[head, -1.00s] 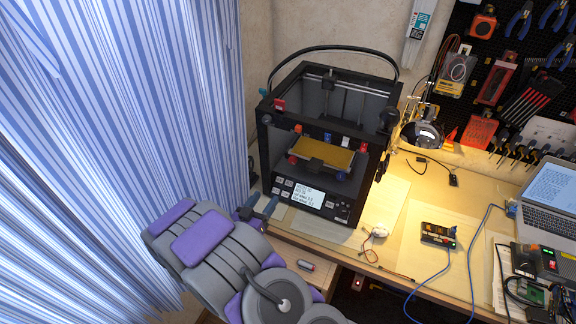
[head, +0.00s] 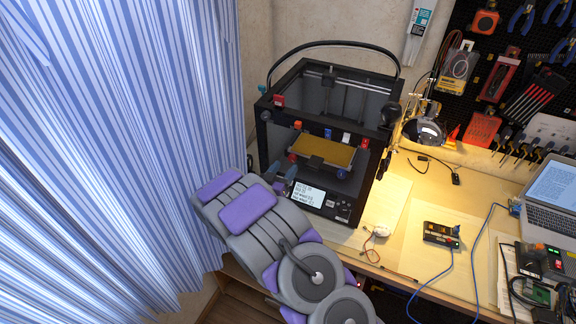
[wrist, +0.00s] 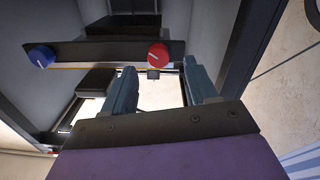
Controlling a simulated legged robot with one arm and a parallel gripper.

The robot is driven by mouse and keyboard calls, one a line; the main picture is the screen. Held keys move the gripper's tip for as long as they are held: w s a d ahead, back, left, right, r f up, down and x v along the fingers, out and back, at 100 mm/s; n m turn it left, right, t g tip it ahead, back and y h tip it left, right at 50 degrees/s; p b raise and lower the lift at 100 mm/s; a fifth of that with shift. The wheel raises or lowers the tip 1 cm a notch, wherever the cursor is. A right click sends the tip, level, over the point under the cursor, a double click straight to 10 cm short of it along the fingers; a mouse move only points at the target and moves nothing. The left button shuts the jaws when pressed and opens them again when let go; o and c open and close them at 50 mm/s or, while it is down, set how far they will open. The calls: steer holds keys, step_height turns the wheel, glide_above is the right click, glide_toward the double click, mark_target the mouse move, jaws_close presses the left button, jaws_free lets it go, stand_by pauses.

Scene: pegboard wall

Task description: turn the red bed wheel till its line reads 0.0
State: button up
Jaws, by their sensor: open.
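The red bed wheel (wrist: 159,54) is a round knob with a short white line, slanted in the wrist view. It sits at the bed's front edge, left of the blue wheel in the head view (head: 293,158). My gripper (wrist: 160,82) is open in the wrist view, its two blue-grey fingers spread below the red wheel in the picture, with nothing between them. In the head view my gripper (head: 283,181) is at the printer's front left, partly hidden by my arm. The printer's screen (head: 307,195) shows text too small to read surely.
A blue wheel (wrist: 41,57) is on the same bed edge. The black printer frame (head: 262,140) surrounds the yellow bed plate (head: 325,151). A striped curtain (head: 110,150) hangs left. A lamp, a small device (head: 440,234) and a laptop (head: 553,190) stand right on the bench.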

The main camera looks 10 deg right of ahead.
mark_target(291, 160)
steer(key=shift+x, duration=1.8)
steer(key=c, duration=1.1)
